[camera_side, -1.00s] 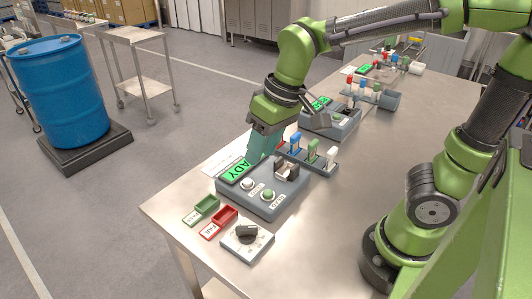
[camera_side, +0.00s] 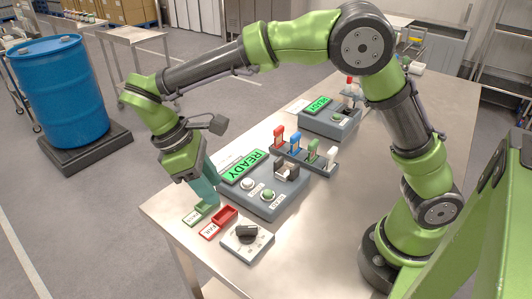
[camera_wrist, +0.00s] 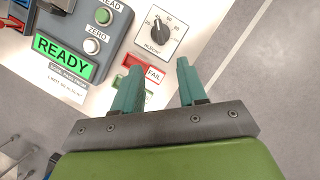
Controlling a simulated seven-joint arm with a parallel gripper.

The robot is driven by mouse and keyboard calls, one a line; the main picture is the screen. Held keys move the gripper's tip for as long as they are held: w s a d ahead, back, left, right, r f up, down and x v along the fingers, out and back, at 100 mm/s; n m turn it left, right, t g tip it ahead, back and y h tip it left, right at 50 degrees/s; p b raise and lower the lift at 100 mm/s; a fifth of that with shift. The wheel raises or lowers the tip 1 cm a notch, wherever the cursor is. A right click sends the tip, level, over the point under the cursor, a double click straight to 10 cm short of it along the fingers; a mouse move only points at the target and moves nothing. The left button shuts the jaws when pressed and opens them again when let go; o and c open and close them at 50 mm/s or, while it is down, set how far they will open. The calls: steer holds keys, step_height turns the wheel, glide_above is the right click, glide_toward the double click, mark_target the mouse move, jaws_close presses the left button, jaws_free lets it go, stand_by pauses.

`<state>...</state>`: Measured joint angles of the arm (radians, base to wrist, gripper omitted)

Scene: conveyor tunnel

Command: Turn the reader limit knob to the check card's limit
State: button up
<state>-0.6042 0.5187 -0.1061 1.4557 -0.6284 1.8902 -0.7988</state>
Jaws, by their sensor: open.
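The reader limit knob (camera_side: 246,232) is a black pointer knob on a white dial plate at the table's front corner. In the wrist view the knob (camera_wrist: 157,34) sits on its plate marked with a number scale, the exact setting too small to tell. My gripper (camera_wrist: 155,75) is open and empty, its teal fingers apart. In the side view my gripper (camera_side: 205,192) hangs near the green tray, left of the knob and apart from it. A white card (camera_wrist: 70,86) with small limit print lies below the READY display; its figure is unreadable.
The grey reader (camera_side: 275,196) has a green READY display (camera_side: 244,167) and READ and ZERO buttons. Red FAIL (camera_side: 226,214) and green (camera_side: 207,208) trays lie near the front edge. A rack (camera_side: 305,160) with several coloured pieces stands behind. A second reader (camera_side: 330,122) stands farther back.

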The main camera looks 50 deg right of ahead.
mark_target(243, 227)
steer(key=x, duration=1.4)
steer(key=shift+w, duration=0.1)
jaws_close()
